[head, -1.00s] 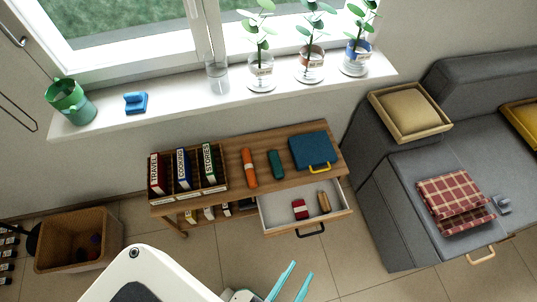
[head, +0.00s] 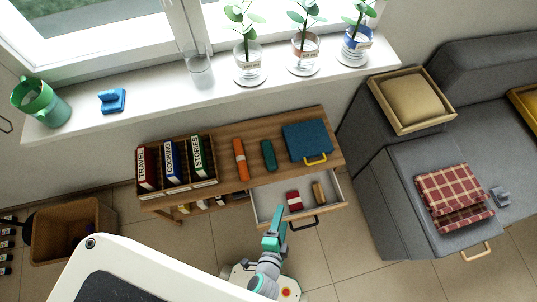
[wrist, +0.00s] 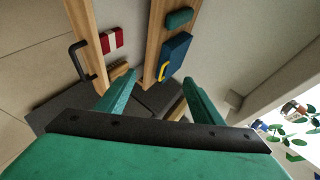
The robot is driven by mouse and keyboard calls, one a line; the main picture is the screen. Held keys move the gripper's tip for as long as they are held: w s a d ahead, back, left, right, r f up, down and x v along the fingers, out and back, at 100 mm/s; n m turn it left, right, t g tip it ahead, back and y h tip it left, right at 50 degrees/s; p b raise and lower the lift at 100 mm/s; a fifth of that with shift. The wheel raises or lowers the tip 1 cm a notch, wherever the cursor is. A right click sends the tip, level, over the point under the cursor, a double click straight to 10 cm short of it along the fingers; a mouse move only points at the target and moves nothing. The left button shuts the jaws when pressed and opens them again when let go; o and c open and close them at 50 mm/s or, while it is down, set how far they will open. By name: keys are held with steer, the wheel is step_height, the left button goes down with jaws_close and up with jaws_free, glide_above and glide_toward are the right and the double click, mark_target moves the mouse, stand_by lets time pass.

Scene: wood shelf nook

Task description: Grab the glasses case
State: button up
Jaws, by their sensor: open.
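The dark green, rounded oblong on the wooden cabinet's top looks like the glasses case (head: 268,155). It lies between an orange cylinder (head: 240,159) and a blue case (head: 307,142). It also shows near the top of the wrist view (wrist: 179,18), ahead of my fingers and apart from them.
The pulled-out drawer (head: 268,209) holds a red-and-white item (head: 293,200) and a tan item (head: 318,193). A book rack (head: 204,188) stands left of the orange cylinder. A grey sofa (head: 407,205) is to the right. Potted plants line the windowsill (head: 215,86).

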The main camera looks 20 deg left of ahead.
steer(key=w+a+f+m+y, duration=0.2)
steer(key=w+a+f+m, duration=0.1)
steer(key=w+f+m, duration=0.25)
steer(key=m+g+y, duration=0.1)
steer(key=m+y, duration=0.3)
steer(key=m, duration=0.6)
glide_toward(270, 158)
steer(key=shift+w+f, duration=0.5)
steer(key=shift+w, duration=0.3)
steer(key=shift+w+a+y, duration=0.2)
steer(key=shift+w+y, duration=0.1)
steer(key=x, duration=0.4)
steer(key=shift+w+a, duration=0.15)
steer(key=shift+w, duration=0.05)
steer(key=shift+x, duration=3.05)
steer(key=shift+s+a+f, duration=0.1)
steer(key=shift+s+f, duration=0.05)
steer(key=shift+c, duration=0.2)
